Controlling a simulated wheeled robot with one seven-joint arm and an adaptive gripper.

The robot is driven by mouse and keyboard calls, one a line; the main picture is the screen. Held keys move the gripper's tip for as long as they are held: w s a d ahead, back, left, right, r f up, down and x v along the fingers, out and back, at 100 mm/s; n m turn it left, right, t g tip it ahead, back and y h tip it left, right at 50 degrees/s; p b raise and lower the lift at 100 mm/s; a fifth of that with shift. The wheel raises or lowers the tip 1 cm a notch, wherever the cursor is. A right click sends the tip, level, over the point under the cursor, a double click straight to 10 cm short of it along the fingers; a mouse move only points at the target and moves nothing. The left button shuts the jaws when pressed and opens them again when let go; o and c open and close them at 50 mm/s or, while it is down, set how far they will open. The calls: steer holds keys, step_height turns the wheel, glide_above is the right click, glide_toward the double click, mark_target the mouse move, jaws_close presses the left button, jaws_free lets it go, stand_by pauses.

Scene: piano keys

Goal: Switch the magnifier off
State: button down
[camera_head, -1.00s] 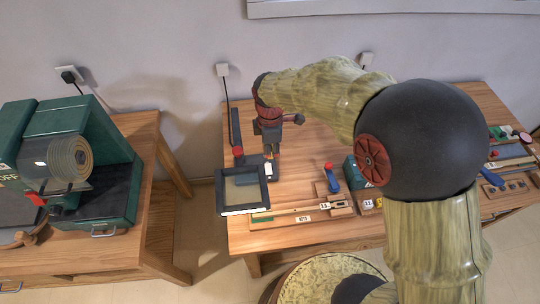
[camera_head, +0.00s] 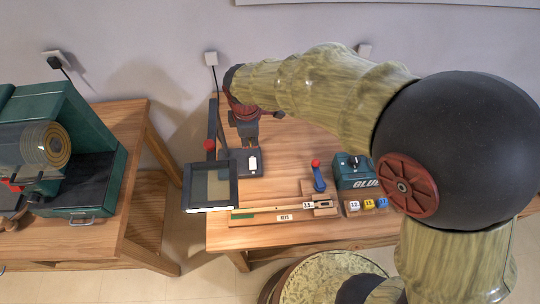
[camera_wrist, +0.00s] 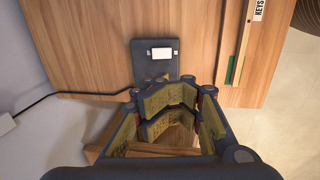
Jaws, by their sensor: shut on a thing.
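The magnifier has a dark square-framed lens (camera_head: 211,184) at the table's left front and a dark base plate behind it. A white switch piece (camera_head: 253,163) sits on the base. In the wrist view the base (camera_wrist: 153,69) lies beyond the fingers, with the white switch piece (camera_wrist: 162,53) near its far end. My gripper (camera_head: 248,146) points down over the rear of the base.
A red-tipped blue lever (camera_head: 318,176), a green glue box (camera_head: 352,172) and small number blocks (camera_head: 368,204) stand to the right. A keys strip (camera_head: 284,212) lies along the front edge. A cord (camera_head: 216,85) runs to the wall socket. Green machine (camera_head: 85,165) on the left table.

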mark_target(253, 161)
steer(key=shift+r, duration=0.1)
stand_by(0.4)
steer(key=f+b, duration=0.1)
steer(key=f, duration=0.3)
steer(key=w+f+b, duration=0.1)
steer(key=f+b, duration=0.1)
steer(key=f, duration=0.3)
steer(key=w+f+b, duration=0.1)
steer(key=f, duration=0.3)
steer(key=shift+w+a+f+b, duration=0.15)
steer(key=shift+w+f+b, duration=0.05)
steer(key=shift+f+b, duration=0.2)
steer(key=shift+p, duration=0.55)
steer(key=shift+w+p, duration=0.15)
steer(key=shift+p, duration=0.35)
steer(key=p, duration=0.1)
steer(key=g+p, duration=0.1)
steer(key=shift+w+f+g+p, duration=0.2)
steer(key=shift+f+g+p, duration=0.05)
steer(key=shift+g+p, duration=0.1)
steer(key=shift+f, duration=0.15)
